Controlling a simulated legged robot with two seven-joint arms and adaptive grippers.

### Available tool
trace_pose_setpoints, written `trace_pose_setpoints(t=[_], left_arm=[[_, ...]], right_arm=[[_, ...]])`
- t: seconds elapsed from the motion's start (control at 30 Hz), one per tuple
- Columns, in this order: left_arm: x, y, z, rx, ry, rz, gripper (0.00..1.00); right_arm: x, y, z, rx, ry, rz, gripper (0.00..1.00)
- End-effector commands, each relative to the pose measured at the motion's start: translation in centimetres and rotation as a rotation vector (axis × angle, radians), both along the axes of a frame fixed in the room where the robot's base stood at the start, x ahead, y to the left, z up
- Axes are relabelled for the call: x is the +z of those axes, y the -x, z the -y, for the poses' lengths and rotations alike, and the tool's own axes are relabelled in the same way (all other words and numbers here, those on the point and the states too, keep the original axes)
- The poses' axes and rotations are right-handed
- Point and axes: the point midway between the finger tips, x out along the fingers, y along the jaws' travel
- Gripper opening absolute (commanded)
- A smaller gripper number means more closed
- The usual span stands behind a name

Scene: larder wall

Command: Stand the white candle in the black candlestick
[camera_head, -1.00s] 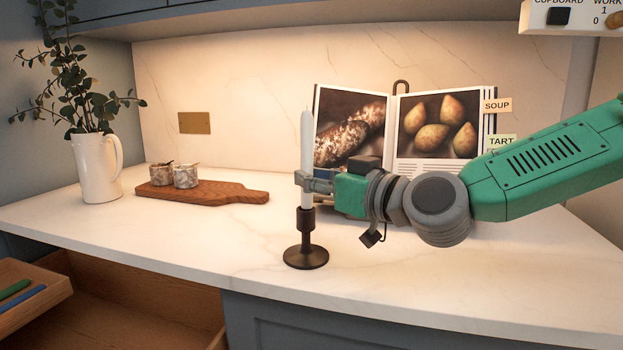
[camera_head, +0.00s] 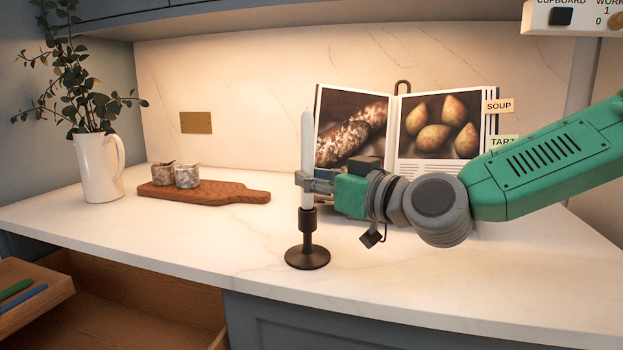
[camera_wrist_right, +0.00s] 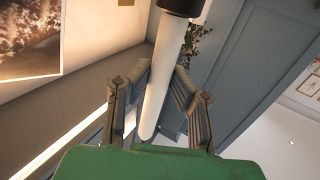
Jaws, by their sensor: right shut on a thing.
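The white candle (camera_head: 307,146) stands upright in the head view, its lower end at the top of the black candlestick (camera_head: 307,243). The candlestick stands on the pale counter. My right gripper (camera_head: 304,182) is shut on the candle's lower half, just above the candlestick's cup. In the right wrist view the candle (camera_wrist_right: 165,75) runs between the two fingers (camera_wrist_right: 158,105), and the dark cup (camera_wrist_right: 181,5) meets its end at the top edge. How deep the candle sits in the cup is hidden. My left gripper is in neither view.
An open cookbook (camera_head: 437,128) on a stand is behind my right gripper. A wooden board (camera_head: 222,193) with two small jars and a white jug (camera_head: 98,168) of leaves stand at the left. An open drawer (camera_head: 130,306) is below the counter's front edge. The counter's front middle is clear.

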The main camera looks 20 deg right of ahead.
Motion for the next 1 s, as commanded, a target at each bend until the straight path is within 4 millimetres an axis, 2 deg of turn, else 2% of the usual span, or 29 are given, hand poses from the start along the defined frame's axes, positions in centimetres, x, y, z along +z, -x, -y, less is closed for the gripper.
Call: trace_pose_setpoints(t=[0.43,1.0], left_arm=[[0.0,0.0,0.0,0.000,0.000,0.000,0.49],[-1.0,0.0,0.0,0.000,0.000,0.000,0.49]], right_arm=[[-0.1,0.0,0.0,0.000,0.000,0.000,0.00],[-1.5,0.0,0.0,0.000,0.001,0.000,0.00]])
